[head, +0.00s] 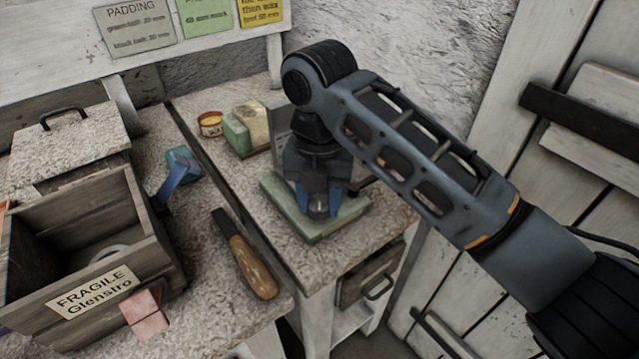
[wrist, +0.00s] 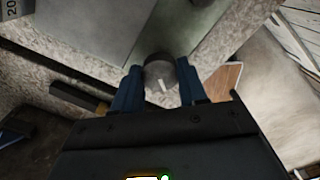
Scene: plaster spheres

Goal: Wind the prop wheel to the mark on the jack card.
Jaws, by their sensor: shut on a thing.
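The prop wheel shows in the wrist view as a round grey knob (wrist: 160,76) with a short white line on its face. My gripper (head: 318,208) points down at the front edge of a pale green slab (head: 277,203) on the right bench. Its two blue fingers (wrist: 158,88) are shut on the knob from both sides. A green card (head: 205,14) on the back board reads "40 mm mark", its top line cut off by the picture edge; I cannot tell whether it is the jack card. My gripper hides much of the mechanism.
A green-and-cream block (head: 246,128) and a small round tin (head: 210,124) stand behind the slab. On the left are an open "FRAGILE" crate (head: 150,255), a wooden-handled tool (head: 254,268) and a blue-handled brush (head: 178,172). Padding (head: 137,22) and yellow (head: 259,12) cards hang behind.

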